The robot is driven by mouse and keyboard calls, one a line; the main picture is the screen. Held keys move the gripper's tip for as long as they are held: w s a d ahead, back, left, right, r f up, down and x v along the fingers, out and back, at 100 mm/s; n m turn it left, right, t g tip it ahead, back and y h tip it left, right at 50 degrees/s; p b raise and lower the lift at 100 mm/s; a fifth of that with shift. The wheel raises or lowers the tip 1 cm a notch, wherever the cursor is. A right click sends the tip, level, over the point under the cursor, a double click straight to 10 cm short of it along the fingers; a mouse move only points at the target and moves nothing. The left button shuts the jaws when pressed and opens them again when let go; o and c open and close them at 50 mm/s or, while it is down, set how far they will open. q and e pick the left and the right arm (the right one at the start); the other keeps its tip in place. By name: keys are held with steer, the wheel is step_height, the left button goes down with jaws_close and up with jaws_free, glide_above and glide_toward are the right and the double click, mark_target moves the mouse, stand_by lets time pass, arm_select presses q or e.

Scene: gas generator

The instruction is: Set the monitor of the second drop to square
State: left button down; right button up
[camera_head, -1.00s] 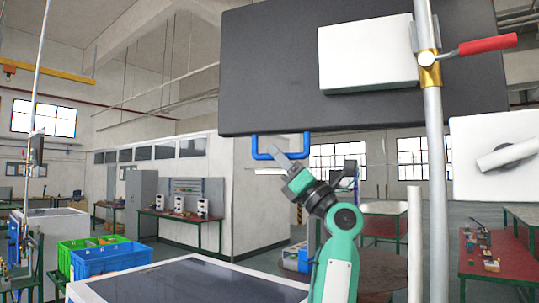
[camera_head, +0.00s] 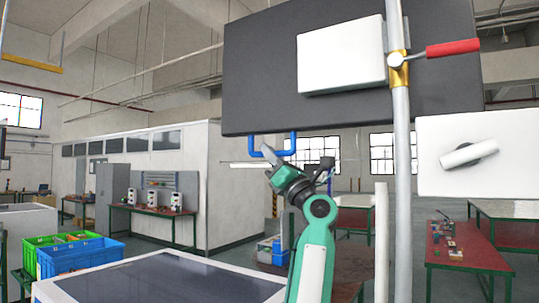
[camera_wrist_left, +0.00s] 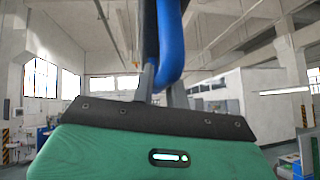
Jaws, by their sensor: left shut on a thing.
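The monitor (camera_head: 262,85) is a large dark panel seen from behind, with a white box (camera_head: 341,57) on its back. It hangs beside a grey vertical pole (camera_head: 402,140). A blue U-shaped handle (camera_head: 293,143) sticks out below its lower edge. My left gripper (camera_head: 270,152) is at the bottom of this handle, shut on it. In the left wrist view the blue handle (camera_wrist_left: 169,40) runs down between the fingers (camera_wrist_left: 162,90). The monitor's screen side is hidden. My right gripper is not in view.
A brass clamp with a red lever (camera_head: 453,48) is on the pole. A white panel with a knob (camera_head: 480,152) is at right. A dark-topped table (camera_head: 165,285) stands low in front, with green (camera_head: 30,245) and blue (camera_head: 75,256) crates beyond its left side.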

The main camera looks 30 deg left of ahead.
arm_select(q)
steer(key=c, duration=1.4)
jaws_free()
steer(key=shift+w+d+r, duration=0.1)
steer(key=shift+w+r, duration=0.05)
steer(key=shift+w, duration=0.2)
steer(key=shift+s+d+f, duration=0.2)
steer(key=shift+s+f, duration=0.05)
steer(key=shift+f, duration=0.15)
steer(key=b+v, duration=0.3)
steer(key=v, duration=0.4)
steer(key=shift+w+r, duration=0.1)
steer(key=shift+w, duration=0.05)
